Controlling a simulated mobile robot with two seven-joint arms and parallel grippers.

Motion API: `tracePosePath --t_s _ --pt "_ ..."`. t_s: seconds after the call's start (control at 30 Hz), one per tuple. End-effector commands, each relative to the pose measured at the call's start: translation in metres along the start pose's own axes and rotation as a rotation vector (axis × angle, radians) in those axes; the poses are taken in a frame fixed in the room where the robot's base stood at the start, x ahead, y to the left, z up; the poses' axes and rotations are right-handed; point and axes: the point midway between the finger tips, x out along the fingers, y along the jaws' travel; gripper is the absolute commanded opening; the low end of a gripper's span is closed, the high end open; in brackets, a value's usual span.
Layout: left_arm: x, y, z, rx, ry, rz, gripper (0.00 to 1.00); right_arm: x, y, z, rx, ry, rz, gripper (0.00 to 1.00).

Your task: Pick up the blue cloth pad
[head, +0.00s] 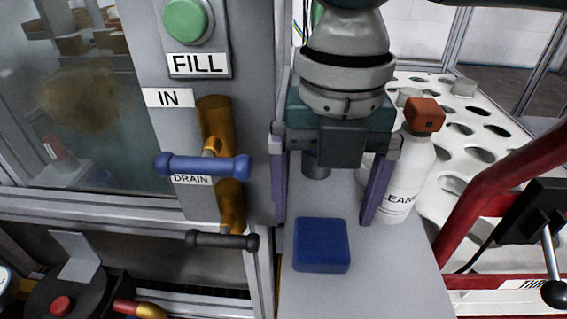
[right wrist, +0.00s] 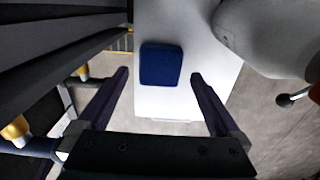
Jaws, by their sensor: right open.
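The blue cloth pad (head: 321,245) lies flat on a narrow grey shelf (head: 410,285) in the head view. My right gripper (head: 323,220) is above the shelf, pointing down, with its two purple fingers wide apart and nothing between them. In the head view the pad shows just below and between the fingertips. The pad (right wrist: 161,65) also shows in the right wrist view, ahead of the open fingers (right wrist: 160,75) and apart from them. My left gripper is not in view.
A white cleaner bottle (head: 402,180) with an orange cap stands on the shelf, close to the right finger. A grey panel at left carries a green FILL button (head: 188,20), a blue-handled drain valve (head: 205,166) and a dark handle (head: 222,241). A red frame (head: 490,180) is at right.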

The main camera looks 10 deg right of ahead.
Motion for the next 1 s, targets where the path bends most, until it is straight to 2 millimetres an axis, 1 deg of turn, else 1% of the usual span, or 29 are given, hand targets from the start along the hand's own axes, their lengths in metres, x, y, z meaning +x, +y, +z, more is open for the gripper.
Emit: tracePosePath --t_s 0.03,0.1,0.23,0.3,0.5,1.0 --pt "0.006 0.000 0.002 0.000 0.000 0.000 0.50 0.010 -0.001 -0.002 0.000 0.002 -0.002 1.00" --pt "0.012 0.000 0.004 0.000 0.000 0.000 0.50 0.022 -0.001 -0.005 0.000 0.002 -0.001 1.00" --pt "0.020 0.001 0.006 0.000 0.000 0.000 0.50 0.042 -0.001 -0.006 0.001 0.001 -0.001 1.00" --pt "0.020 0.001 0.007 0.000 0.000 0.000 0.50 0.045 -0.001 -0.006 0.000 0.000 -0.001 1.00" --pt "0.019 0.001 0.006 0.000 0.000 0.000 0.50 0.043 -0.001 -0.006 0.000 0.000 0.000 0.99" --pt "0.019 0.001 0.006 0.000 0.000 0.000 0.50 0.043 -0.001 -0.006 0.000 0.000 0.000 0.43"
